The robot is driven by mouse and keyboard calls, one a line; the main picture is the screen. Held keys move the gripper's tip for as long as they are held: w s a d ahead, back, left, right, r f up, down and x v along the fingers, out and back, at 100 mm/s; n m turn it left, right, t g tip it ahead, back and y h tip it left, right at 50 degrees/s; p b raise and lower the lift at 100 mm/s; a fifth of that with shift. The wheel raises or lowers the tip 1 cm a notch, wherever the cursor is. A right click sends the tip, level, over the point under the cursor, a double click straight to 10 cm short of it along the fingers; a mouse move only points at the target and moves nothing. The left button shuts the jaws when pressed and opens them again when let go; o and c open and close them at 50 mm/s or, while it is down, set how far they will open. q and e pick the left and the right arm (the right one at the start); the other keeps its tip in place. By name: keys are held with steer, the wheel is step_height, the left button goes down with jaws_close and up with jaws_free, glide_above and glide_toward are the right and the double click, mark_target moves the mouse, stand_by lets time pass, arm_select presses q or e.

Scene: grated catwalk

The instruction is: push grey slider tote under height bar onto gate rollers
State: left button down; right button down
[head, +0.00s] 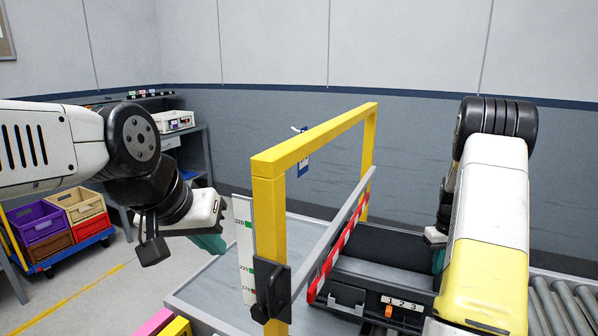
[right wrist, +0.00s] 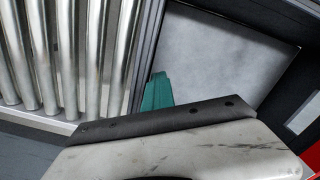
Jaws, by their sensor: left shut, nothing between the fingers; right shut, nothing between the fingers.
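The dark grey tote (head: 377,275) sits on the bench beside the yellow gate frame (head: 268,215). Its near side carries a small orange slider (head: 389,311) by number labels. The red-and-white height bar (head: 334,247) crosses in front of its left end. The gate rollers (head: 560,303) lie to the right; my right arm hides the tote's right end. My right gripper (head: 438,260), teal-tipped, is shut at that end, mostly hidden. In the right wrist view its fingers (right wrist: 157,92) are between the rollers and a grey panel; contact is unclear. My left gripper (head: 212,243) is shut, left of the gate.
A blue cart (head: 78,248) with several coloured crates stands at far left. A shelf with a white device (head: 174,121) is behind it. Bare bench (head: 215,285) lies left of the gate.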

steer(key=s+d, duration=0.3)
steer(key=d, duration=0.4)
steer(key=s+d, duration=0.3)
steer(key=d, duration=0.4)
steer(key=shift+s, duration=0.35)
stand_by(1.2)
step_height(320, 180, up, 8)
stand_by(0.9)
steer(key=shift+a+r, duration=0.1)
steer(key=shift+a, duration=0.05)
steer(key=s+a+r+t, duration=0.1)
steer(key=a+r+t, duration=0.1)
steer(key=a+r, duration=0.75)
steer(key=s+a+r+t, duration=0.1)
steer(key=a+r, duration=0.6)
steer(key=a, duration=0.5)
steer(key=s+a+r+t+y, duration=0.2)
steer(key=s+a+t, duration=0.1)
steer(key=s+a, duration=1.4)
steer(key=shift+s+a+r, duration=0.2)
steer(key=shift+a, duration=1)
